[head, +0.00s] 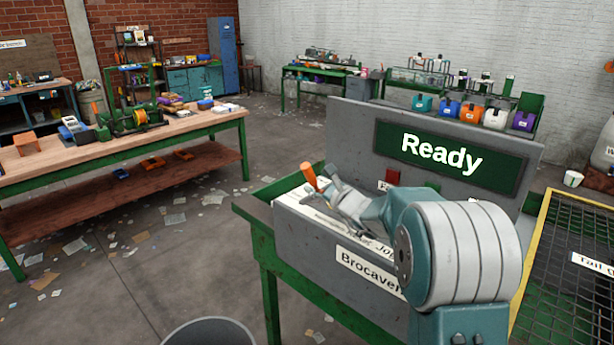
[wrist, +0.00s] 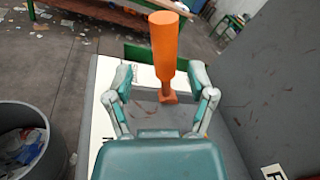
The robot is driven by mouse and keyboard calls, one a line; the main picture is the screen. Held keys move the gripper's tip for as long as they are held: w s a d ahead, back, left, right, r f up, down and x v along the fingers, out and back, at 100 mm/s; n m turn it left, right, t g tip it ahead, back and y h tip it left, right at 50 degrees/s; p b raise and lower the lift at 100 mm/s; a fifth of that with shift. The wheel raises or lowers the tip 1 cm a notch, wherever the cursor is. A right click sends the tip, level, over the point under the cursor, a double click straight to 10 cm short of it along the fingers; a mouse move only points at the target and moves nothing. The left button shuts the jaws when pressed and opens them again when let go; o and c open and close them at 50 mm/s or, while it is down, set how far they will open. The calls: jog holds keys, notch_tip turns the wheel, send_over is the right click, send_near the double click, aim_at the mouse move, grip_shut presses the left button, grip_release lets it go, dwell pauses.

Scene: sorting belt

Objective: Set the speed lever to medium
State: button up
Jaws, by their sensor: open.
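The speed lever has an orange handle (head: 309,174) and stands up from the top of the grey control console (head: 300,236). In the wrist view the lever (wrist: 164,48) rises from a small orange foot on the console top, leaning little. My gripper (head: 337,188) is just right of the lever in the head view. In the wrist view the open fingers of my gripper (wrist: 160,80) are spread to either side of the lever's line, with a gap on both sides. The speed markings are mostly hidden by my arm and too small to read.
A green display reading "Ready" (head: 442,153) stands on the upright panel behind, with a red button (head: 393,177) below. A bin (wrist: 22,142) of litter stands left of the console. A yellow-edged mesh guard (head: 565,270) is at right. A workbench (head: 120,150) is at left.

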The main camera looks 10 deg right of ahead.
aim_at(314, 177)
jog(key=w, duration=0.3)
jog(key=shift+w+a, duration=0.25)
jog(key=shift+w, duration=0.05)
jog(key=shift+w+a, duration=0.3)
jog(key=shift+w, duration=0.05)
jog(key=shift+a, duration=0.3)
jog(key=c, duration=0.7)
jog(key=shift+d, duration=0.25)
grip_shut()
